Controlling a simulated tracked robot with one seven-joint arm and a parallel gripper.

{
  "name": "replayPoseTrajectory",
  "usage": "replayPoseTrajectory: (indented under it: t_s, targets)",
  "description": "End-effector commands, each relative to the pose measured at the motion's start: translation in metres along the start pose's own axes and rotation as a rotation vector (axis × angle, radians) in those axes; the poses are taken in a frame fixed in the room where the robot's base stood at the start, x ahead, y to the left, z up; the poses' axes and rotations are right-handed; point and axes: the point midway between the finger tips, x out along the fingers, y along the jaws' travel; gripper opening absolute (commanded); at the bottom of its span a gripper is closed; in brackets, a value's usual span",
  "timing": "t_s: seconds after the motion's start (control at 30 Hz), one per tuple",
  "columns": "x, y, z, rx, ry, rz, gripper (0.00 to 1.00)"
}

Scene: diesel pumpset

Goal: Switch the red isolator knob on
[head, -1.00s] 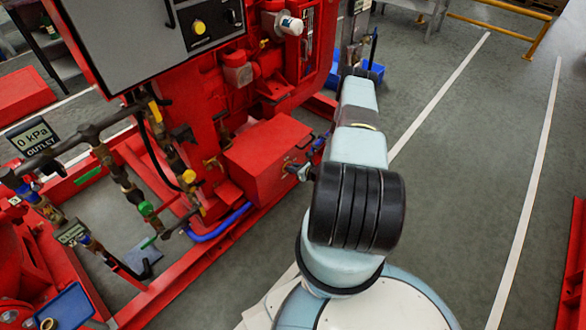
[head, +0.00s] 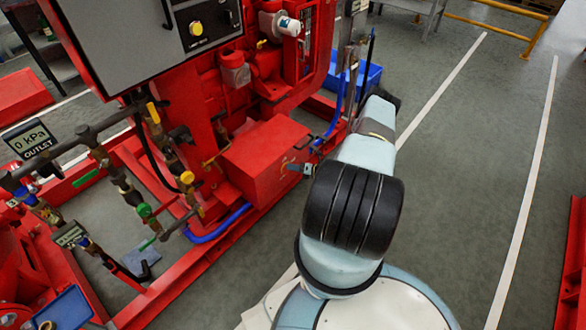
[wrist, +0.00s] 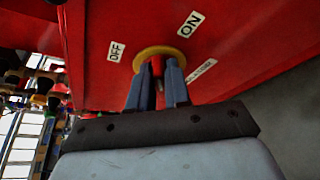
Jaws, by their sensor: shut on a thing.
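The red isolator knob (wrist: 157,67) sits on a round yellow plate (wrist: 150,52) on a red box face in the wrist view. An OFF label (wrist: 117,51) is left of the plate and an ON label (wrist: 189,24) is up to its right. My gripper (wrist: 161,72) has its two grey-blue fingers around the knob, shut on it. The fingers cover much of the knob, so I cannot tell which label it points to. In the head view the red box (head: 265,154) shows beside my arm; the knob cannot be made out there.
The red pumpset frame (head: 190,268) and pipework with valves (head: 128,187) lie left of the box. A grey control panel (head: 125,35) stands above. A blue crate (head: 372,76) is beyond my arm.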

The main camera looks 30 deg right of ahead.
Motion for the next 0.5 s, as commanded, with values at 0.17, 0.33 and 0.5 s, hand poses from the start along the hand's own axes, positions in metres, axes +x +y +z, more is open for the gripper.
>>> replayPoseTrajectory:
  t_s: [0.17,0.33,0.5]
  targets:
    - [-0.0011,-0.0057,0.0011,0.153,-0.004,0.061,0.00]
    - [-0.0006,-0.0086,0.0000,0.296,-0.004,0.121,0.00]
    - [-0.0002,-0.0112,-0.0007,0.419,-0.005,0.172,0.00]
